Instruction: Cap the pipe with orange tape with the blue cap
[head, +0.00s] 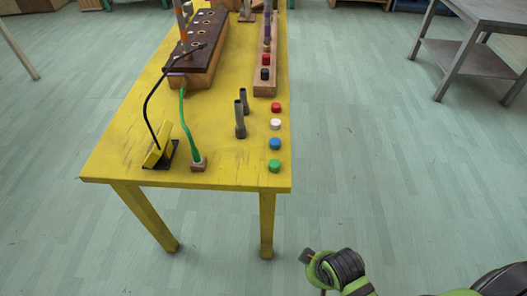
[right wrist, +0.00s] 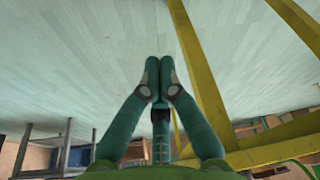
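The blue cap (head: 275,144) sits near the right edge of the yellow table, in a row with other caps. A tall upright pipe with orange on it (head: 182,27) stands at the dark-topped wooden block; its top is cut off by the frame. My right gripper (right wrist: 159,74) has its fingers together and nothing visible between them. In the head view my right arm is at the lower right, off the table's near right corner, well apart from the cap. My left gripper is not in view.
The yellow table (head: 221,120) also holds red (head: 276,107), white (head: 275,124) and green (head: 274,166) caps, two grey upright tubes (head: 240,119), a yellow box (head: 158,147) with a black cable, and a long wooden rack (head: 265,88). A grey table (head: 490,52) stands at right.

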